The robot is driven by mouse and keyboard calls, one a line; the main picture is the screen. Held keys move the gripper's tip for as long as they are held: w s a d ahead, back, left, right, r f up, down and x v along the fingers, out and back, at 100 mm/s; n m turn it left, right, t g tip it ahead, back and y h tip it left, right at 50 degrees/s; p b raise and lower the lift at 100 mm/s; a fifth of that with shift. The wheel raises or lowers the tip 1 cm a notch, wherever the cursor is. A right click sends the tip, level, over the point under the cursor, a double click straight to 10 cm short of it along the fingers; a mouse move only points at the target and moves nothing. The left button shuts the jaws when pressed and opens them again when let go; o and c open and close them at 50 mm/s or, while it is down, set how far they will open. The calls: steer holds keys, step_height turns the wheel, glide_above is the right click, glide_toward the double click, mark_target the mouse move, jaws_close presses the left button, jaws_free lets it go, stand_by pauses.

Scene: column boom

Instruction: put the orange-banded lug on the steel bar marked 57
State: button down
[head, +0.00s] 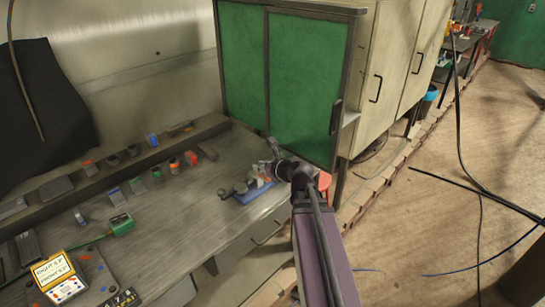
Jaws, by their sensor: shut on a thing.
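My gripper (271,165) is at the far end of my arm, low over a blue tray (243,199) near the bench's right end. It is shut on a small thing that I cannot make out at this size. Grey and orange pieces show at the tray, close to the fingers; I cannot tell which are held and which stand there. Several grey bars lie about, one at the left (55,187); I cannot read 57 on any.
A green-panelled cabinet (305,85) stands behind and right of my gripper. Small blue, green and dark blocks line the back of the bench. A yellow and white meter (60,277) and a green box (121,223) are at the left. The bench's middle (190,220) is clear.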

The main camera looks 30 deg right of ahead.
steer(key=shift+s+a+r+p, duration=0.25)
steer(key=shift+a+r, duration=0.25)
steer(key=shift+a, duration=0.05)
steer(key=shift+s+a+r+p, duration=0.25)
steer(key=shift+a+r, duration=0.25)
steer(key=shift+a, duration=0.05)
steer(key=b, duration=0.1)
glide_above(269, 160)
steer(key=s, duration=0.1)
steer(key=shift+a+f, duration=0.45)
steer(key=shift+f, duration=0.25)
steer(key=shift+w, duration=0.1)
steer(key=shift+w+d, duration=0.15)
steer(key=shift+d, duration=0.05)
steer(key=shift+w+d+f+b, duration=0.25)
steer(key=shift+f+b, duration=0.35)
steer(key=shift+b, duration=0.15)
steer(key=shift+f+b, duration=1.25)
steer(key=shift+f, duration=0.15)
